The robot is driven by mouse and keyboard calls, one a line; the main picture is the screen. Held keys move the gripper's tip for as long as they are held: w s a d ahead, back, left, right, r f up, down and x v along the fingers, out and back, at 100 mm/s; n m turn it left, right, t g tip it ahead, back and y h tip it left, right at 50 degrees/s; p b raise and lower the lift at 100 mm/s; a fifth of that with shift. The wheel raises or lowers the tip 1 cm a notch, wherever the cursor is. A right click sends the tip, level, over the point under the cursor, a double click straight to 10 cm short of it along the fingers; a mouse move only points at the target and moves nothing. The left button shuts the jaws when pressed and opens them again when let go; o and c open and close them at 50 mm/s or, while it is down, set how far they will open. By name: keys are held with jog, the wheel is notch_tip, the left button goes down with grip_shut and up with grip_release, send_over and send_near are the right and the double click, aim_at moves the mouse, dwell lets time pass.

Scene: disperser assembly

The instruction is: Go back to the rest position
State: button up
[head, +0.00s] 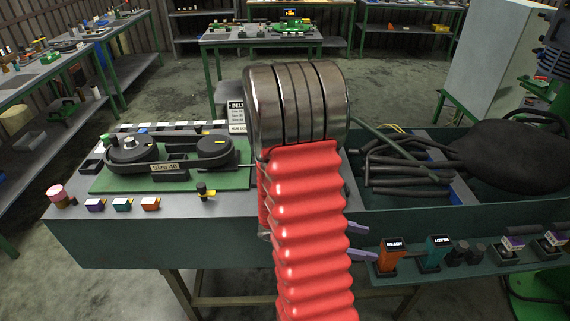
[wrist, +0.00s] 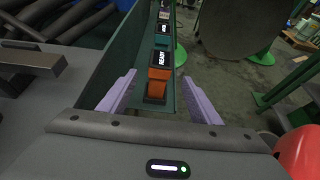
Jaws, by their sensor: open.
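My gripper (head: 372,242) has two pale purple fingers that stick out to the right from behind my red ribbed arm in the head view. In the wrist view the fingers of my gripper (wrist: 160,77) are spread apart with nothing held between them. Beyond and between them is an orange block labelled READY (wrist: 159,74) in a holder on the narrow front shelf. It also shows in the head view (head: 390,255), to the right of the fingertips and apart from them. My arm hides the gripper's body in the head view.
A teal block (head: 436,250) and other small parts line the shelf (head: 480,262). Behind it is a bin with black rods (head: 405,170) and a dark round object (head: 515,155). A belt assembly on a green board (head: 170,180) and coloured buttons (head: 122,205) are left of my arm.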

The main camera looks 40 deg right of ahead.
jog(key=s+a+f+m+y, duration=0.1)
jog(key=a+f+m+y, duration=0.1)
jog(key=a+m+y, duration=0.4)
jog(key=w+a+r+m+t+y, duration=0.1)
jog(key=w+a+r+m+t, duration=0.35)
jog(key=w+a, duration=0.55)
jog(key=w+a+r+t+y, duration=0.1)
jog(key=w+a+r+t, duration=0.1)
jog(key=a+r+t, duration=0.3)
jog(key=w+a+r+t+y, duration=0.2)
jog(key=a+r+t, duration=0.3)
jog(key=a+r, duration=0.7)
jog(key=a+n, duration=0.1)
jog(key=a, duration=0.2)
jog(key=shift+w, duration=0.3)
jog(key=shift+d, duration=0.1)
